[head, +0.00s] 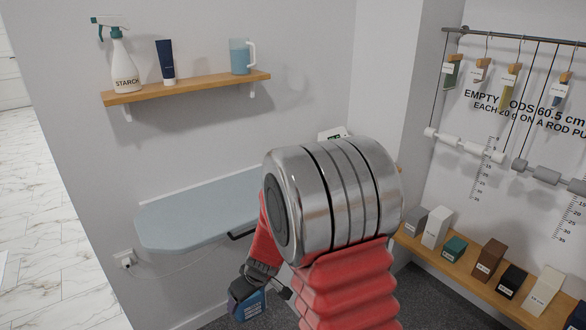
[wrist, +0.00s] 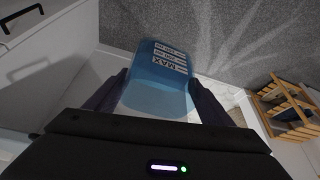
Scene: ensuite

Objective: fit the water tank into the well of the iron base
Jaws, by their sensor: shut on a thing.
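In the wrist view the tank (wrist: 152,98) shows a white label reading MAX, between the two dark fingers. My gripper (head: 259,291) is shut on it and holds it low, in front of and below the ironing board, over the dark carpet. A white object with a small dark display (head: 333,133) is partly hidden behind my arm; I cannot tell if it is the iron base. No well is visible in either view.
A pale blue ironing board (head: 190,213) juts from the wall, its right part hidden by my arm. A wooden shelf (head: 188,88) holds a starch bottle (head: 122,72), a tube (head: 165,62) and a blue jug (head: 241,56). A low shelf (head: 468,276) at right carries several small boxes.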

